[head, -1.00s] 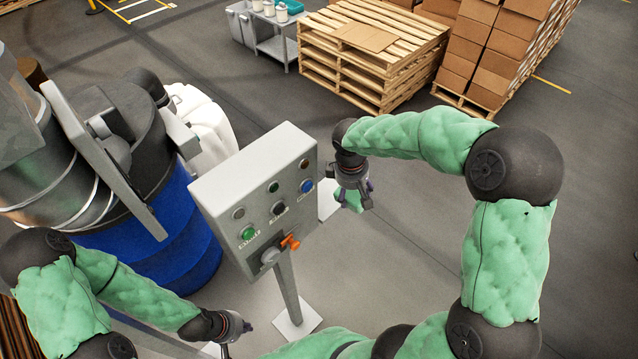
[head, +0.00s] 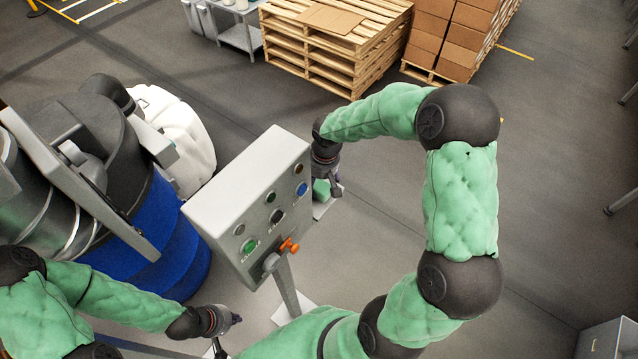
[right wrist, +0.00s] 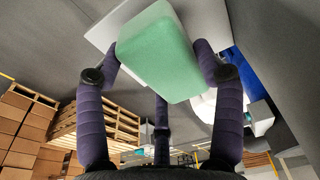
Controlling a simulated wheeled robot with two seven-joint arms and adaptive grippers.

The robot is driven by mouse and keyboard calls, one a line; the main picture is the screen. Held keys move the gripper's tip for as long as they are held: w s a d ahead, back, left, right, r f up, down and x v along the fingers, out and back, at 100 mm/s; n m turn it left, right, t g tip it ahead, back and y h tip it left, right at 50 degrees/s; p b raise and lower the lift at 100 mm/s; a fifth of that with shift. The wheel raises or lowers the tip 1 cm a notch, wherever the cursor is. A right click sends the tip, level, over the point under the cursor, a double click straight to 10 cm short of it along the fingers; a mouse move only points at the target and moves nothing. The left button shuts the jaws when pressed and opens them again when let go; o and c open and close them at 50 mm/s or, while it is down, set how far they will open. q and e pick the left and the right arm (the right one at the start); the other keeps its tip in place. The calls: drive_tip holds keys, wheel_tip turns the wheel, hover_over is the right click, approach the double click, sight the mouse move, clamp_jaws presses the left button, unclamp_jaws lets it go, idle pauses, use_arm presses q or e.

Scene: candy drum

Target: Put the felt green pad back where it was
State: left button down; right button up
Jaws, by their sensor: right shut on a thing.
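The green felt pad (right wrist: 160,55) is a rounded block held between the fingers of my right gripper (right wrist: 158,75) in the right wrist view. In the head view a small part of the pad (head: 321,188) shows at the right gripper (head: 328,186), just right of the grey control box (head: 250,205). A flat pale plate (right wrist: 108,22) shows behind the pad in the wrist view. My left gripper (head: 234,322) is low at the bottom of the head view, away from the pad; its fingers are too small and partly hidden to judge.
The control box stands on a post and carries several buttons and an orange switch (head: 289,245). A blue drum (head: 178,245) and a white container (head: 185,140) stand at left. Stacked pallets (head: 335,50) and cartons (head: 450,30) are behind. Floor at right is mostly open.

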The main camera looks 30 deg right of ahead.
sight(323, 183)
drive_tip(key=shift+w+f, duration=0.1)
drive_tip(key=shift+f, duration=0.8)
drive_tip(key=o, duration=1)
drive_tip(key=r, duration=0.4)
drive_tip(key=s+r, duration=0.1)
drive_tip(key=r, duration=0.7)
drive_tip(key=shift+s+d, duration=0.2)
drive_tip(key=shift+d, duration=0.1)
